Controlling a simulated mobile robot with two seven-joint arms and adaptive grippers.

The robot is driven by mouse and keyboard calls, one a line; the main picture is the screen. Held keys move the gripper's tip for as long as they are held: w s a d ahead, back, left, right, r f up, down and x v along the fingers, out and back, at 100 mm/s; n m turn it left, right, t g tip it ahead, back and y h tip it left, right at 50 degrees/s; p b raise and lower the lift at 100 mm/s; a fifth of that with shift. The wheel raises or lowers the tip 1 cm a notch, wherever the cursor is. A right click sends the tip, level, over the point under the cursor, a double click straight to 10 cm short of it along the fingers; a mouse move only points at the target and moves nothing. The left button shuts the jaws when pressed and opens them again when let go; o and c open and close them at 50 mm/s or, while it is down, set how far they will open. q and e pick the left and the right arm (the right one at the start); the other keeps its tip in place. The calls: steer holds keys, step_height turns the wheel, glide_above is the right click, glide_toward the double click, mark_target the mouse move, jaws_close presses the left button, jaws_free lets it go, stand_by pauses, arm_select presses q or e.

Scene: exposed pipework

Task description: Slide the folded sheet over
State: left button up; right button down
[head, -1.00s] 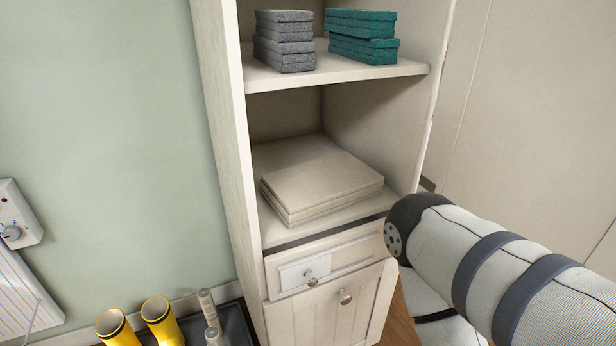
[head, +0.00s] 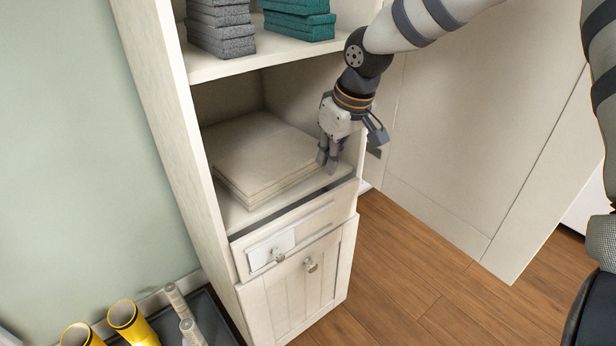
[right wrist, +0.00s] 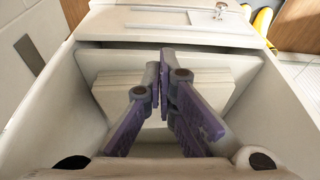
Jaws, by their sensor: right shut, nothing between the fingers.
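The folded sheet (head: 262,152) is a flat cream stack of layers lying on the middle shelf of a cream cabinet. It also shows in the right wrist view (right wrist: 112,98), behind my fingers. My right gripper (head: 328,169) is shut and empty, fingers pointing down at the right front corner of the sheet. In the right wrist view its purple-sided fingers (right wrist: 163,62) are together in front of the sheet. I cannot tell whether they touch it. My left gripper is not in view.
The shelf (head: 232,216) has side walls close around the sheet. Above are grey folded stacks (head: 220,28) and teal ones (head: 298,22). Below is a drawer (head: 310,228) with a knob. Yellow boots (head: 122,315) stand at lower left. Wooden floor (head: 400,270) is clear at right.

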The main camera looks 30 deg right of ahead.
mark_target(300, 177)
steer(key=b+x, duration=0.1)
steer(key=x, duration=0.4)
steer(key=b+x, duration=0.1)
steer(key=x, duration=0.4)
steer(key=shift+w+d+f, duration=0.15)
steer(key=shift+w+f, duration=0.1)
steer(key=shift+w, duration=0.05)
steer(key=w, duration=0.1)
steer(key=w+b, duration=0.1)
steer(key=shift+w+r, duration=0.2)
steer(key=shift+w, duration=0.1)
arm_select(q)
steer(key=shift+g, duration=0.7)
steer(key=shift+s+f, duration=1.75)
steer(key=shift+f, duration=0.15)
arm_select(e)
steer(key=shift+w+r, duration=0.25)
steer(key=shift+w, duration=0.25)
